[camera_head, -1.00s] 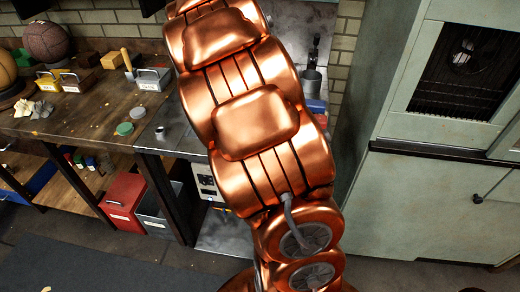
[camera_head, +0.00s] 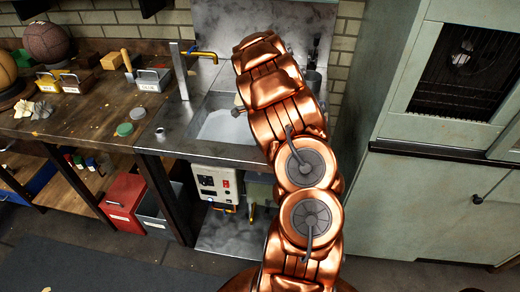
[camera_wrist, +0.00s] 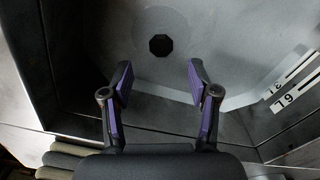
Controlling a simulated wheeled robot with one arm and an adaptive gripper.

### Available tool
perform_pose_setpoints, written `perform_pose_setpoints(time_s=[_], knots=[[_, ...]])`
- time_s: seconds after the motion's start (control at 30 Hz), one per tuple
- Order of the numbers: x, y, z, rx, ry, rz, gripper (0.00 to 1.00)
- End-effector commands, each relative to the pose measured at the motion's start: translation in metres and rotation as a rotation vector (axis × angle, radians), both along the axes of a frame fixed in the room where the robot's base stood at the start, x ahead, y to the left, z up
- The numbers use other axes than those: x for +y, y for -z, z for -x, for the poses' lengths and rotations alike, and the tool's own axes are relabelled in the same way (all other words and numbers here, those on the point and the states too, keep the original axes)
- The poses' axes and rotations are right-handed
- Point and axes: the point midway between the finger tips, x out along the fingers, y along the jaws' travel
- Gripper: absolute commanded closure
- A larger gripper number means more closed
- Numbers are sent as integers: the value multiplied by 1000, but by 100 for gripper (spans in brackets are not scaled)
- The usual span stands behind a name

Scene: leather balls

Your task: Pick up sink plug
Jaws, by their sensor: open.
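My gripper (camera_wrist: 158,85) is open and empty in the wrist view, its two purple-lined fingers apart over the grey sink basin. A dark eight-sided disc or opening (camera_wrist: 160,44) shows in the basin floor, beyond the fingertips; I cannot tell whether it is the sink plug or the drain. In the head view the steel sink (camera_head: 222,126) is partly hidden behind my copper arm. A small metal cylinder (camera_head: 160,133) stands on the steel top left of the basin; I cannot tell if it is the plug.
A tall tap (camera_head: 182,72) with a brass spout stands at the sink's back left. A wooden workbench (camera_head: 65,125) on the left holds balls, small bins and round lids. A pale green cabinet (camera_head: 420,205) stands right. A numbered white label (camera_wrist: 294,82) is at the wrist view's right.

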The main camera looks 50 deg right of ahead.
Motion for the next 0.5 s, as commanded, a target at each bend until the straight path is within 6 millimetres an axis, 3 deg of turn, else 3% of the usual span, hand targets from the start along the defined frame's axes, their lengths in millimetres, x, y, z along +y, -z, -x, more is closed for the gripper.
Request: perform_pose_setpoints(time_s=[0.5], knots=[[5,42,-4,5,-2,-3,40]])
